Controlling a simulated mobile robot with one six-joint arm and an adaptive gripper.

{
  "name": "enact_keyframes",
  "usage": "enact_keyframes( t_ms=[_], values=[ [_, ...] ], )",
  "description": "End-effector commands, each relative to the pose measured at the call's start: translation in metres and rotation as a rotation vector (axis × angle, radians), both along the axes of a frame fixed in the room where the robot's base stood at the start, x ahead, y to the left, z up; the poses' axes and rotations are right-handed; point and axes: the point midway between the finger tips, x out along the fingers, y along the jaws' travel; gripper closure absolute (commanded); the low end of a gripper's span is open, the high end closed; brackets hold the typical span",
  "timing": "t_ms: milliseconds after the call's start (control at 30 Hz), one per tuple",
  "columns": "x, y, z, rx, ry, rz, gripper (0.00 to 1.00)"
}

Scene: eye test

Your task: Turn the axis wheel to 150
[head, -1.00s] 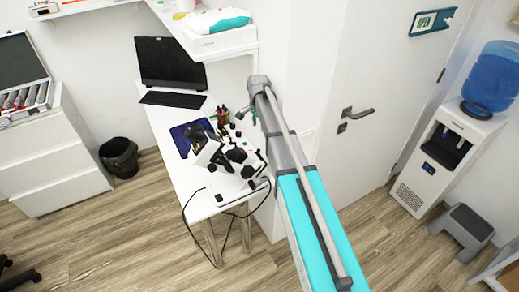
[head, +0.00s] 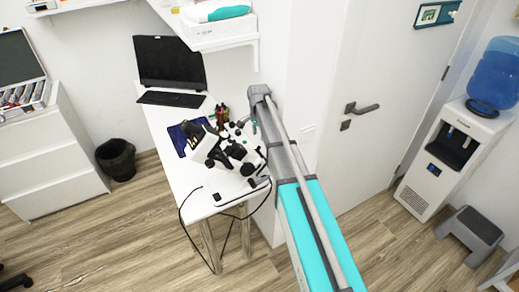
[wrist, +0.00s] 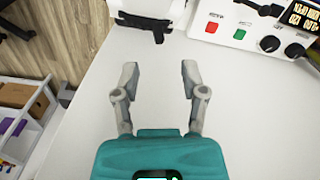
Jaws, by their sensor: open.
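A white and black instrument (head: 228,152) stands on the white desk (head: 198,205) in the head view. Part of a white instrument housing (wrist: 250,25) shows at the top right of the wrist view, with a red button (wrist: 212,27), a green button (wrist: 240,34), black knobs (wrist: 270,43) and a lit display (wrist: 297,15). I cannot tell which part is the axis wheel. My gripper (wrist: 160,71) is open and empty over the bare desk top, apart from the housing. In the head view its fingers are too small to make out.
A black part (wrist: 150,22) lies ahead of my gripper in the wrist view. A laptop (head: 170,63), a blue mat (head: 184,138) and small bottles (head: 222,114) are on the desk. Dark cables (head: 183,212) hang over its front edge. A door (head: 385,70) is at the right.

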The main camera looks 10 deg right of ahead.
Motion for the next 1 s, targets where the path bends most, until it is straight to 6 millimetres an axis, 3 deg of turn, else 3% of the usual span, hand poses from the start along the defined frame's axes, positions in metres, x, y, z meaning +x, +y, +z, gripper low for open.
enact_keyframes(
  t_ms=[600, 1000],
  values=[
    [0.0, -0.001, -0.05, 0.0, 0.0, -0.001, 0.45],
    [0.0, -0.001, -0.062, 0.0, 0.0, -0.001, 0.45]
  ],
)
